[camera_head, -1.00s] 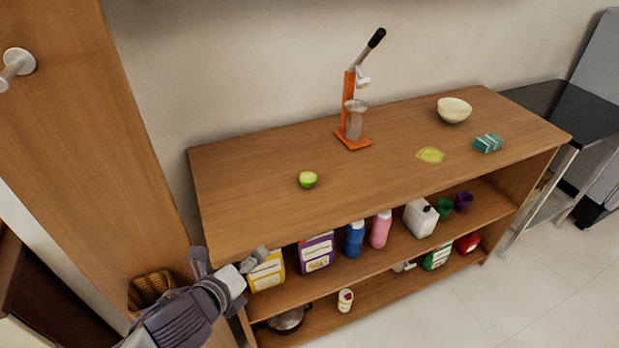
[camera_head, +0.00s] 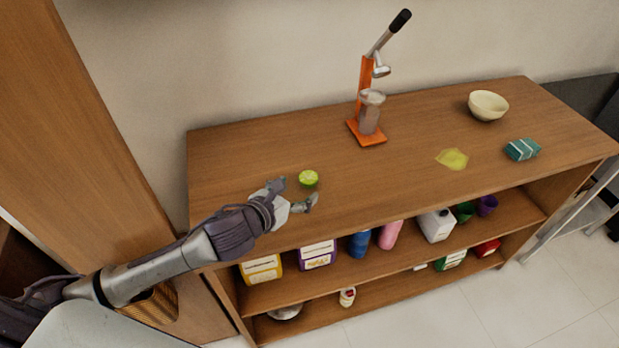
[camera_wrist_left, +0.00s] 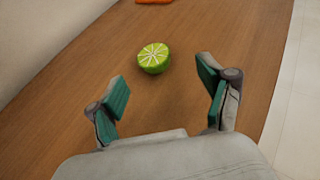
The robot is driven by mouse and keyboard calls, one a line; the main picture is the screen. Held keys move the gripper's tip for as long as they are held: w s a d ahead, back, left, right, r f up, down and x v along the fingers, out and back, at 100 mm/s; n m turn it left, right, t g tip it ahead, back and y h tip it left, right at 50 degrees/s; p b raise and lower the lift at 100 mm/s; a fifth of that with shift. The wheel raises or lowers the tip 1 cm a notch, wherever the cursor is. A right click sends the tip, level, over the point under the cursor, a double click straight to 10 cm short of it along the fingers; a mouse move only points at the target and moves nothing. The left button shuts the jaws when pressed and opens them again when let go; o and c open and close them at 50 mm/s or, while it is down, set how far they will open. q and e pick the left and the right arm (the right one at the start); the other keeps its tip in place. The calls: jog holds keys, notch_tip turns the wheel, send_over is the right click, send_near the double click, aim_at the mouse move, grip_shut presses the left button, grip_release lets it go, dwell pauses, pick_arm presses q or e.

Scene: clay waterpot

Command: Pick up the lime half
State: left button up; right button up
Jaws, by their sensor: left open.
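The green lime half (camera_head: 308,178) rests on the wooden top of the shelf unit (camera_head: 235,155), toward its left part. Its pale cut face points up. It also shows in the left wrist view (camera_wrist_left: 154,58), ahead of the fingers and apart from them. My left gripper (camera_head: 297,191) is over the front left part of the top, just short of the lime half on its near side. Its two fingers are spread with nothing between them, as the left wrist view (camera_wrist_left: 163,92) also shows. My right gripper is not in view.
An orange citrus press (camera_head: 366,132) with a glass stands behind and right of the lime half. A bowl (camera_head: 488,105), a yellow patch (camera_head: 453,158) and a teal sponge-like block (camera_head: 522,149) are farther right. Bottles and boxes fill the shelf below. The wall runs behind.

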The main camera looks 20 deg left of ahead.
aim_at(307, 179)
pick_arm(q)
jog(key=shift+w+f, duration=0.25)
jog(key=shift+w, duration=0.85)
jog(key=x, duration=0.3)
jog(key=shift+w+p, duration=0.35)
jog(key=shift+w+f, duration=0.2)
jog(key=shift+c, duration=0.5)
jog(key=c, duration=0.8)
jog(key=shift+c, duration=0.8)
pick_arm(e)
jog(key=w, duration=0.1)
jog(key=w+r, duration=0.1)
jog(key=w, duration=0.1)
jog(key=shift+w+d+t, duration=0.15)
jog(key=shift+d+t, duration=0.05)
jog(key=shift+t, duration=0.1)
